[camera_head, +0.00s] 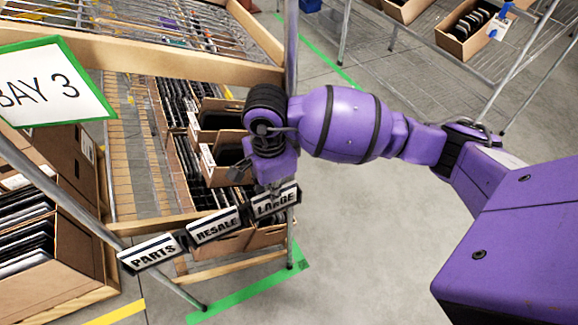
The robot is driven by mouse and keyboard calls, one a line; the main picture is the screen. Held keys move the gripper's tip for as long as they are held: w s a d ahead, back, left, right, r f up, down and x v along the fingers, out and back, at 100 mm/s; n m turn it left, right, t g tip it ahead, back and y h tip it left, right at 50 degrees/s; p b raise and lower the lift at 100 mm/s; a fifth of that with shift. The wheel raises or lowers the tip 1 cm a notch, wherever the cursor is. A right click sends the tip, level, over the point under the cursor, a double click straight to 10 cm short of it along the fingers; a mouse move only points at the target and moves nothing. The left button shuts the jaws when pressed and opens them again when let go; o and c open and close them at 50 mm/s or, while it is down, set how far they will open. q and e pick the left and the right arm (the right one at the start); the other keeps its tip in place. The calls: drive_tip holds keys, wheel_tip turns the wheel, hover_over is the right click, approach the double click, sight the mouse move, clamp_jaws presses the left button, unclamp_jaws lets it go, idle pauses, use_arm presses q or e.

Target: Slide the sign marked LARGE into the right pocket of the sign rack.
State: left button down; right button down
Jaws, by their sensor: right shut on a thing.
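The sign marked LARGE (275,204) is a small white plate with black lettering and dark edges. My right gripper (272,186) is shut on its top edge from above. The sign rack carries the PARTS sign (151,254) at the left and the RESALE sign (213,227) in the middle. The LARGE sign is at the right end of this row, close beside RESALE and slightly higher in the picture. The right pocket is hidden behind the sign, and I cannot tell how deep the sign sits. My left gripper is not in view.
Tilted cartons (225,235) with dark flat items stand on the wooden shelf behind the signs. A BAY 3 board (48,82) is at the upper left. A metal post (291,60) rises behind my right arm. The grey floor (360,250) at the right is clear.

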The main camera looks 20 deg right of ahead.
drive_tip(key=c, duration=1.8)
unclamp_jaws()
wheel_tip(320, 180, up, 12)
drive_tip(key=shift+r, duration=0.1)
